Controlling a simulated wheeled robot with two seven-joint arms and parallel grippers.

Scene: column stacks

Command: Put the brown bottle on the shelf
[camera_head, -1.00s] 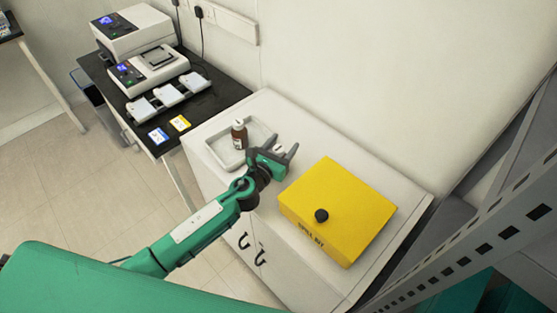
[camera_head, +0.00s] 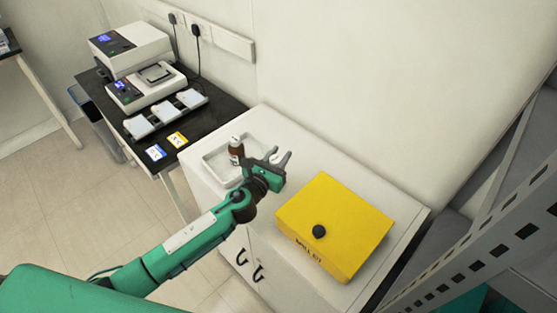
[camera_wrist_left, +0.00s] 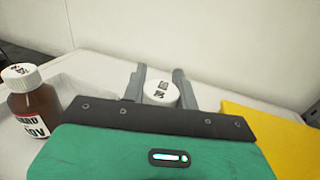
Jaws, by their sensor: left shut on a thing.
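A brown bottle (camera_head: 236,152) with a white cap and white label stands upright in a shallow white tray (camera_head: 212,164) on the cabinet top. It also shows at the left edge of the left wrist view (camera_wrist_left: 33,108). My left gripper (camera_head: 278,158) is just right of this bottle, over the cabinet. In the left wrist view its fingers (camera_wrist_left: 160,88) are shut on a white-capped item (camera_wrist_left: 160,94). Only the cap with dark print shows; its body is hidden behind my gripper, so I cannot tell its colour. My right gripper is not in view.
A yellow box (camera_head: 345,215) with a black knob sits right of my left gripper. A grey perforated rack post (camera_head: 470,255) stands at the right. A black bench (camera_head: 222,106) with instruments is at the left. A wall rises behind the cabinet.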

